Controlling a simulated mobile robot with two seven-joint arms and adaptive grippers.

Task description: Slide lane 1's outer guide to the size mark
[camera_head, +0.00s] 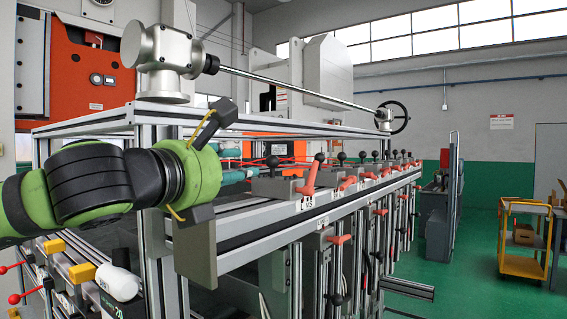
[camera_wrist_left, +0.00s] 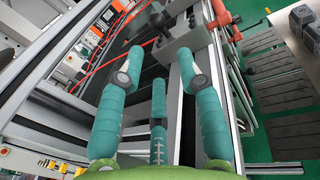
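My left gripper (camera_head: 245,166) reaches in from the left over the rail, its teal fingers pointing right towards the nearest guide block (camera_head: 270,187). In the left wrist view the fingers of the gripper (camera_wrist_left: 160,62) are spread apart with nothing held between them. The grey guide block (camera_wrist_left: 183,40) lies just beyond their tips; I cannot tell whether they touch it. The block carries a black ball knob (camera_head: 272,161) and an orange-red lever (camera_head: 310,178), with a small white label below that I cannot read surely. The size mark cannot be made out. My right gripper is not in view.
More guide blocks with levers (camera_head: 347,181) line the aluminium rail (camera_head: 340,211) to the right. A long shaft (camera_head: 290,88) with a handwheel (camera_head: 393,116) runs above. A yellow cart (camera_head: 524,265) stands on the open green floor at right.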

